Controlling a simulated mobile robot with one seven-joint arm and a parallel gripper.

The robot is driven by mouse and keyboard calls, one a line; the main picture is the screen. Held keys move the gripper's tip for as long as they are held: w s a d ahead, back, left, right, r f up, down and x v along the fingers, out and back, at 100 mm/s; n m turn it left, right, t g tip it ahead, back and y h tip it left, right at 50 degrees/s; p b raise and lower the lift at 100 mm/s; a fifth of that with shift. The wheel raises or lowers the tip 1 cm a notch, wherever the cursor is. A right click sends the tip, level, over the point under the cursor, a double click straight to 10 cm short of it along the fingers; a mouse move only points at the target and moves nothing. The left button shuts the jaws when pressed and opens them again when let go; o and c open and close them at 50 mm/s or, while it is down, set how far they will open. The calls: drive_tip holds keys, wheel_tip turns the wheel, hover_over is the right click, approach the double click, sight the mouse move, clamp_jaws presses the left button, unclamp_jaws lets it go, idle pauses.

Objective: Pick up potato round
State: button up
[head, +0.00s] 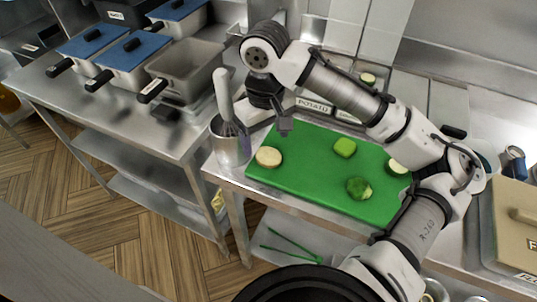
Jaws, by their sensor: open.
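The potato round (268,157), a pale beige disc, lies flat near the left end of the green cutting board (318,197). My gripper (285,130) hangs over the board's back left part, above and to the right of the potato round in the picture, apart from it. It is open and appears empty. Its fingers are small and dark in this view. Part of the board's back edge is hidden behind my arm.
Green vegetable pieces (359,188) lie on the board, one partly behind my arm. A metal container with a whisk (232,142) stands just left of the board. Lidded pans (127,54) stand further left. A labelled box (518,215) sits at right.

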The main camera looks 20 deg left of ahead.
sight(269, 155)
drive_tip(key=f, duration=0.1)
drive_tip(key=f+p, duration=0.1)
drive_tip(key=f, duration=0.3)
drive_tip(key=shift+w+d, duration=0.15)
drive_tip(key=shift+d, duration=0.1)
drive_tip(key=shift+c, duration=0.3)
drive_tip(key=c, duration=0.8)
wheel_tip(269, 155, up, 20)
drive_tip(key=b, duration=0.1)
